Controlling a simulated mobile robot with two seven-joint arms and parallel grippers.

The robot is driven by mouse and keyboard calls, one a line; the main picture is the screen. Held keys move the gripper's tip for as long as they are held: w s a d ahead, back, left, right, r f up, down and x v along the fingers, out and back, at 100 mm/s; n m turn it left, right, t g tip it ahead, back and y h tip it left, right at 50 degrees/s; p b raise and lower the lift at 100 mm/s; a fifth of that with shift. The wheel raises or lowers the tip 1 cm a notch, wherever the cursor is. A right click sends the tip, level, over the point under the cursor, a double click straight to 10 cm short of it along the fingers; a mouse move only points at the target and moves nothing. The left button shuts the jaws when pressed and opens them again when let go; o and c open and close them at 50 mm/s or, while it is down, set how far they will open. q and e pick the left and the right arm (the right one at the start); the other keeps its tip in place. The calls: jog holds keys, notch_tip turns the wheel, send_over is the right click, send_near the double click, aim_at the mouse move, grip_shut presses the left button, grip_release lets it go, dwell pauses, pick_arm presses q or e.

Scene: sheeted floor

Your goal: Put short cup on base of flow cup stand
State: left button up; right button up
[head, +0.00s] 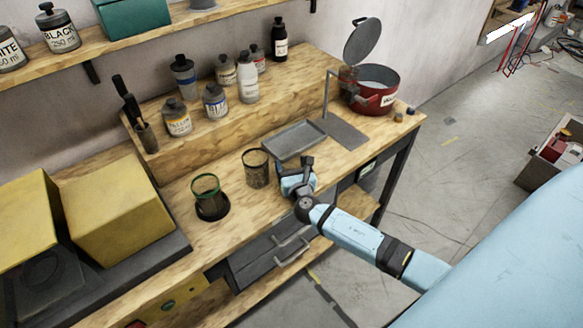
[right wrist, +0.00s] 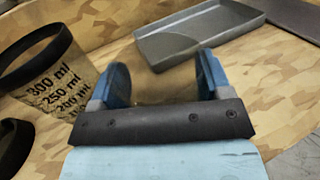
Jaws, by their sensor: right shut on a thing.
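My right gripper (head: 291,180) is low over the front of the bench, right of the black-rimmed cup. In the right wrist view its two blue fingers (right wrist: 163,75) are shut on a see-through, brownish thing (right wrist: 163,88), which looks like the short cup; its outline is faint. In the head view the gripper hides it. The flow cup stand (head: 328,94) is farther back and right, an upright rod on a flat grey base (head: 347,133). The visible base is bare. A corner of this base seems to show in the right wrist view (right wrist: 295,14). My left gripper is not in view.
A grey tray (head: 294,139) lies between gripper and stand. The black-rimmed graduated cup (head: 256,170) is close on the left; a green-rimmed cup (head: 206,189) is farther left. A red pot (head: 376,97) with raised lid is behind the stand. Several bottles (head: 214,102) line a raised shelf.

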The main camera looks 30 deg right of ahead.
notch_tip(320, 180, up, 18)
jog(key=r+p, duration=0.1)
jog(key=p, duration=0.2)
jog(key=s+d+f+m+g+h+b, duration=0.1)
jog(key=d+f+h+b, duration=0.1)
jog(key=d+f+b, duration=0.2)
jog(key=s+d+f+m+g+h+b, duration=0.1)
jog(key=s+d+f+h+b, duration=0.1)
jog(key=d+f+b, duration=0.3)
jog(key=s+d+f+m+g+h+b, duration=0.1)
jog(key=s+d+f+m+h+b, duration=0.1)
jog(key=d+f+b, duration=0.3)
jog(key=shift+s+d+f+b, duration=0.2)
jog(key=shift+d+f+b, duration=0.1)
jog(key=shift+b, duration=0.45)
jog(key=shift+w+d, duration=0.1)
jog(key=shift+d, duration=0.2)
jog(key=x, duration=1.7)
jog(key=shift+d+f+b, duration=0.25)
jog(key=shift+f+b, duration=0.1)
jog(key=shift+b, duration=0.05)
notch_tip(320, 180, down, 3)
jog(key=shift+b, duration=0.5)
jog(key=shift+f, duration=0.25)
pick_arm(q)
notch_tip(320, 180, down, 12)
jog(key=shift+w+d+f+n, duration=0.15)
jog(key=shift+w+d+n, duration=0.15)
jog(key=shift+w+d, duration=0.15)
